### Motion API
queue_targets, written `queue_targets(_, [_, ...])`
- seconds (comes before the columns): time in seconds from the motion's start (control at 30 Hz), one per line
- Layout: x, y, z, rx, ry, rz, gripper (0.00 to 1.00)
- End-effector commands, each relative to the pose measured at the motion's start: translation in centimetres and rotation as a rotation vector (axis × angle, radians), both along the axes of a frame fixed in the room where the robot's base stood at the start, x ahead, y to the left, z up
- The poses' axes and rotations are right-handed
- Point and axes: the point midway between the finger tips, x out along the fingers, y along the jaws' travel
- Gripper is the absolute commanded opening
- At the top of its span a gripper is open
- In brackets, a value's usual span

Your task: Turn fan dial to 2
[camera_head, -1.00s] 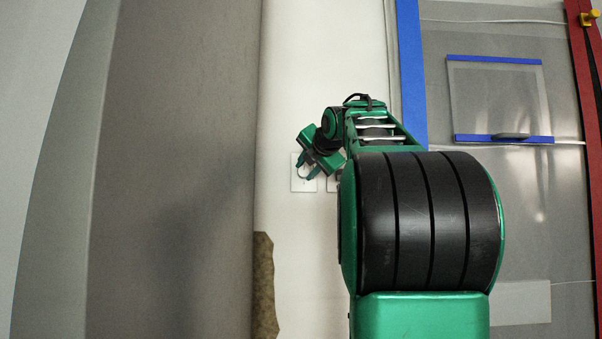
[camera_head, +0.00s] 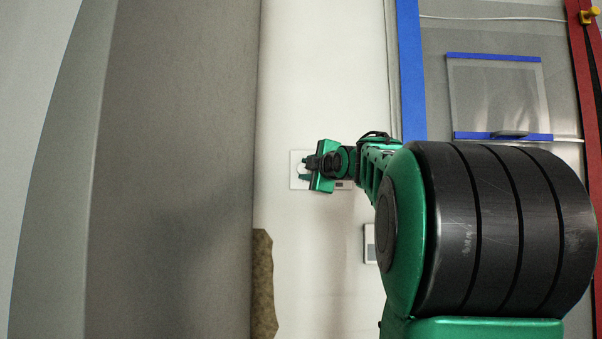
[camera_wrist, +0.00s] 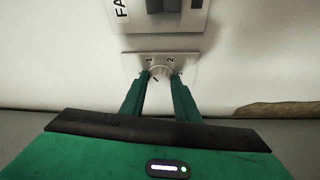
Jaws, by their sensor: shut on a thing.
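The fan dial (camera_wrist: 160,70) is a small round white knob on a light square plate (camera_wrist: 128,60), marked 1 at upper left and 2 at upper right in the wrist view. My gripper (camera_wrist: 160,77) is shut on the dial, one green finger at each side of it. The fingers hide the dial's sides, and I cannot tell for sure which mark it points to. In the head view my gripper (camera_head: 304,168) is at the wall plate (camera_head: 297,154) and covers most of it.
A second plate with a dark switch (camera_wrist: 161,6) and a partly cut-off label is just beyond the dial plate. A small pale box (camera_head: 370,243) is beside my arm. A brown ragged patch (camera_head: 263,285) lies along the white wall's lower left edge.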

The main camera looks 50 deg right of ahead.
Motion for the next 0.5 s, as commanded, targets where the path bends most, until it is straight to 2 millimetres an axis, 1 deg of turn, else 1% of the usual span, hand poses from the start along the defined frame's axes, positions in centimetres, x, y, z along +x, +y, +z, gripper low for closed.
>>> queue_targets(0.03, [0.06,-0.01,-0.50,0.034,-0.026,0.001,0.06])
queue_targets(0.5, [0.31,0.09,-1.23,0.325,-0.362,-0.002,0.06])
